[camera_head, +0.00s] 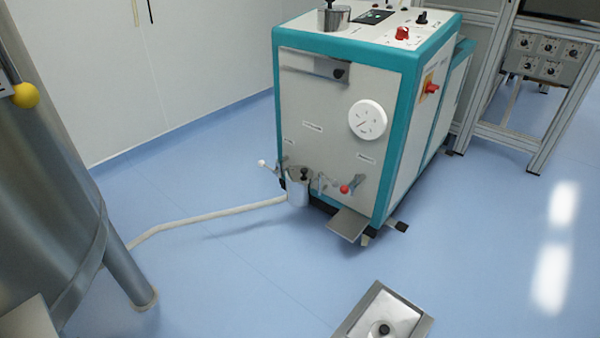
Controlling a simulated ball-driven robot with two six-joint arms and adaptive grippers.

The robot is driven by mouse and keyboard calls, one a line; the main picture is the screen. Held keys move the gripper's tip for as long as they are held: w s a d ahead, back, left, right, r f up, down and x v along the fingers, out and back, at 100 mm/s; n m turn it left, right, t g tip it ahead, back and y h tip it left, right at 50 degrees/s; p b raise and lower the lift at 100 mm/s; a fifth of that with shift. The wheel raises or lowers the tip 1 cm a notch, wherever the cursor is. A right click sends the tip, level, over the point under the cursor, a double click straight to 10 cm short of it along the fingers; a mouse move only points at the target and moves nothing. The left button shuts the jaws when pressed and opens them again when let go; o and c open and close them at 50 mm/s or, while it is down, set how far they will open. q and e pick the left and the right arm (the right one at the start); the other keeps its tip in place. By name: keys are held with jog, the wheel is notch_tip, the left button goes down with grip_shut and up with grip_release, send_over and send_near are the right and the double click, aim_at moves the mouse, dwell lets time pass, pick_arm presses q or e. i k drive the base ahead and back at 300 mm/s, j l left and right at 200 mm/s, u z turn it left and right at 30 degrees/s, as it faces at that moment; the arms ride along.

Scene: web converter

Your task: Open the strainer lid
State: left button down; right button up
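A small metal cylinder (298,193), which looks like the strainer, sits low on the front of the teal and white machine. Its round lid (295,172) has a black knob (304,174) on top and appears closed, though it is small in the view. A pale hose (215,217) runs along the floor to it from the left. A second metal pot (333,18) with a dark knob stands on top of the machine. Neither of my grippers is in view.
The machine (330,110) has a red-tipped lever (345,188) and a low grey plate (348,224) at its front. A large steel tank (45,170) stands at left. Blue floor lies open before the machine.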

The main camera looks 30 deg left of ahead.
aim_at(295, 174)
jog(key=u, duration=0.75)
